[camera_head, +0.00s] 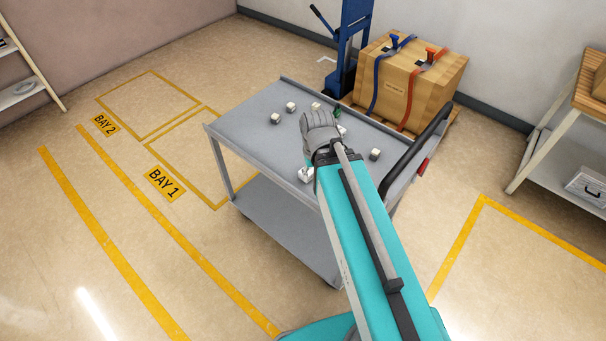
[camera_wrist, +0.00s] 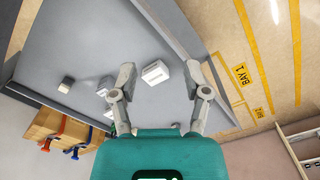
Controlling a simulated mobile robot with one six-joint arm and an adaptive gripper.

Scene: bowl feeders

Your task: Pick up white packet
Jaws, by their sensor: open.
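A small white packet (camera_wrist: 155,72) with a dark mark on its side lies on the grey cart top. In the wrist view it sits between and beyond my gripper's fingertips (camera_wrist: 161,76), somewhat nearer the left finger; I cannot tell how far below them it is. My gripper is open and holds nothing. In the camera_head view my gripper (camera_head: 320,128) is over the cart's middle, and a white piece (camera_head: 305,174) beside my arm, partly hidden by it, is probably the same packet.
The grey cart (camera_head: 245,120) also carries several small whitish pieces, including one at the right (camera_head: 375,154) and one at the left (camera_head: 275,118). A black handle (camera_head: 418,140) rises at the right end. A strapped cardboard box (camera_head: 400,90) and blue hand truck (camera_head: 350,45) stand behind.

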